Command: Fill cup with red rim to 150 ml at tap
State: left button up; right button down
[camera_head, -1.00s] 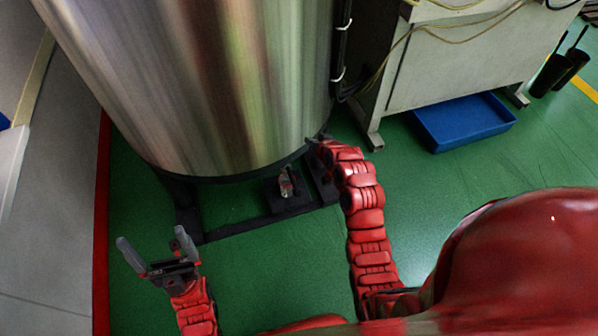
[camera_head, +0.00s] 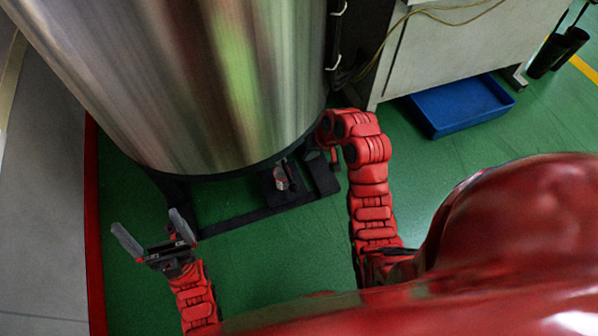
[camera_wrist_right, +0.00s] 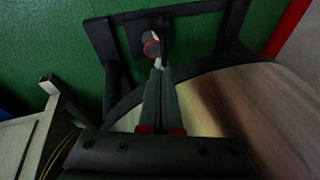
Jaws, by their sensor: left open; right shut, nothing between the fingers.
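A small clear cup with a red rim (camera_head: 281,177) stands on a black base plate under the front edge of the steel tank (camera_head: 200,80). It also shows in the right wrist view (camera_wrist_right: 151,47), just beyond my right fingertips. My right gripper (camera_wrist_right: 159,68) is shut and empty, its fingers pointing towards the cup. In the head view it is hidden by the arm and tank. Whether it touches anything is unclear. My left gripper (camera_head: 147,224) is open and empty, left of the cup above the floor. The tap and the cup's fill level cannot be made out.
A black frame (camera_head: 250,217) carries the tank close to the floor. A grey cabinet (camera_head: 450,50) with cables stands at the upper right, with a blue tray (camera_head: 460,105) below it. Green floor (camera_head: 270,260) is clear in front of the frame.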

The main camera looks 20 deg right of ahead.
notch_tip(320, 180, down, 2)
jog(key=f+b, duration=0.1)
jog(key=b, duration=0.4)
send_near(288, 175)
notch_tip(288, 175, down, 5)
jog(key=shift+s+a+f, duration=0.2)
jog(key=shift+s, duration=0.5)
jog(key=shift+s, duration=0.1)
